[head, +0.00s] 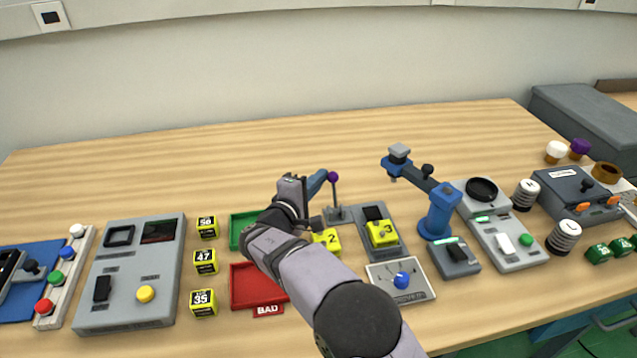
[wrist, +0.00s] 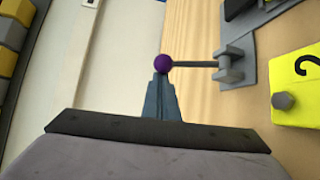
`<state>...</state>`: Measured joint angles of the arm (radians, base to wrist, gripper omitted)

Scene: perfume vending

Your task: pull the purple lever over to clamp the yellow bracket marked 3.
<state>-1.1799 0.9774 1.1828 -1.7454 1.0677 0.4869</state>
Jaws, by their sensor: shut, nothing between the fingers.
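The lever has a purple ball knob (head: 333,177) on a thin grey stem that stands up from a grey base (head: 340,214). The yellow bracket marked 3 (head: 382,233) sits on a grey fixture (head: 390,250) to the right of and nearer than the lever base. My gripper (head: 323,178) is shut and empty, its blue fingertips just left of the knob. In the wrist view the purple knob (wrist: 163,64) is right at the tip of the shut fingers (wrist: 161,82); I cannot tell whether they touch. The stem runs right to its hinge (wrist: 229,66).
A yellow piece marked 2 (head: 326,241) is partly hidden by my arm. A green tray (head: 240,230) and a red tray (head: 255,285) lie left. A blue arm-like stand (head: 437,212) rises right. A dial panel (head: 415,278) lies in front. The table behind the lever is clear.

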